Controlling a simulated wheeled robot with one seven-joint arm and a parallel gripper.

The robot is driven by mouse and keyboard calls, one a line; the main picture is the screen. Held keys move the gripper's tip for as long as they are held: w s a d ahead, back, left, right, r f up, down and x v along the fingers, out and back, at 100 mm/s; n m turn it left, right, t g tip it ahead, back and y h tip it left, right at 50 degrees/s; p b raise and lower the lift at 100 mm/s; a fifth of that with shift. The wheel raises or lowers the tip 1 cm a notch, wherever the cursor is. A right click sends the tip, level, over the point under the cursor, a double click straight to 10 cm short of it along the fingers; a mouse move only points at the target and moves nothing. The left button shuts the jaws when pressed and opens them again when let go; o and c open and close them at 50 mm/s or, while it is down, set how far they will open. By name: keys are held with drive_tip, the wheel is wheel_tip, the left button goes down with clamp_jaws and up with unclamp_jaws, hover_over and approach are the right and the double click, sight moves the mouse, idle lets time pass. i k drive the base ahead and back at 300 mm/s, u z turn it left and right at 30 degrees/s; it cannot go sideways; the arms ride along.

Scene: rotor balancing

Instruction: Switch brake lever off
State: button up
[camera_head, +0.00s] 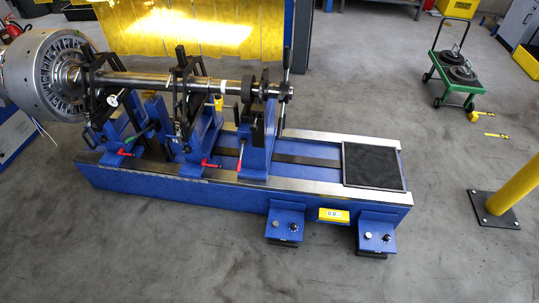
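A blue rotor balancing machine (240,203) stands on the grey floor, with a long metal shaft (150,79) lying across its blue supports. A large grey slotted rotor disc (45,72) is at the shaft's left end. Small red-handled levers sit low on the left support (124,152), the middle support (208,164) and the right support (240,162). A tall dark upright bar (285,75) stands by the shaft's right end. I cannot tell which of these is the brake lever, nor its setting. My gripper is not in view.
Two blue pedal boxes (285,222) and (375,232) stand at the machine's front, with a yellow box (333,215) between them. A green trolley (455,75) is at the upper right. A yellow post (515,190) stands at right. The front floor is clear.

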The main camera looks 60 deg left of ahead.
sight(244, 141)
drive_tip(key=u, duration=1.9)
drive_tip(key=i, duration=1.3)
drive_tip(key=u, duration=2.15)
